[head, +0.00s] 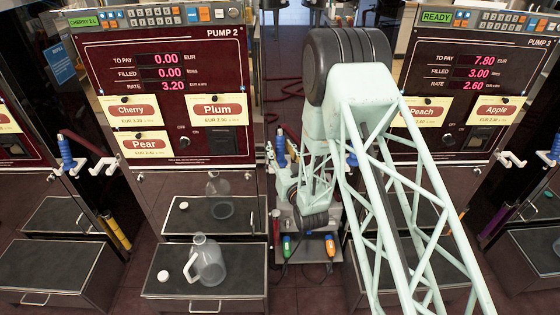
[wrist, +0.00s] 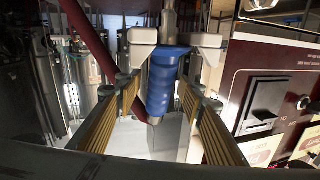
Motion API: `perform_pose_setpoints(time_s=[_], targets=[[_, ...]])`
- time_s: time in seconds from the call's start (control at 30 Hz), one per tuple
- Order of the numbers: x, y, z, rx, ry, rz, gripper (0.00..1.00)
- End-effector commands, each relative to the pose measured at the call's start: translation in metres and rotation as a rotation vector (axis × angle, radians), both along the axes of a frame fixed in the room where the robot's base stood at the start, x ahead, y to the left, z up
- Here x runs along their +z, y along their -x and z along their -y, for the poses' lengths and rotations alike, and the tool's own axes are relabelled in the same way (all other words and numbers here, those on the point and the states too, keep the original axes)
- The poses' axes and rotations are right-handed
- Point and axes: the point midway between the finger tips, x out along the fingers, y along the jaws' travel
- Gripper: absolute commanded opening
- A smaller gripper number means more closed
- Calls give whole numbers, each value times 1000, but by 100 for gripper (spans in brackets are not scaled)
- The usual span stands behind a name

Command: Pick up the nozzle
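The blue nozzle (wrist: 160,82) stands upright in the middle of the wrist view, between the two yellow-ribbed fingers of my gripper (wrist: 161,92). The fingers are spread, with a gap showing on each side of the nozzle. White holder prongs (wrist: 143,48) flank its top in this view. In the head view a blue nozzle (head: 281,148) hangs at the right side of Pump 2, beside my arm's lower links. My gripper is mostly hidden there among those links.
Pump 2's dark red panel (wrist: 275,60) is close on the right in the wrist view; a dark red hose (wrist: 84,35) runs on the left. A clear jug (head: 208,258) and white cap (head: 190,272) are on the tray below Pump 2. Another blue nozzle (head: 66,152) hangs at left.

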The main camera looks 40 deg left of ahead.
Motion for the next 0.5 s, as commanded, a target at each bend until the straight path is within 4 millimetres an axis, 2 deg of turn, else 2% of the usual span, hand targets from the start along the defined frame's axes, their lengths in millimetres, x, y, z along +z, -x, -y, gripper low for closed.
perform_pose_setpoints(time_s=[0.17,0.5], targets=[[0,0,0,0,0,0,36],[0,0,0,0,0,0,7]])
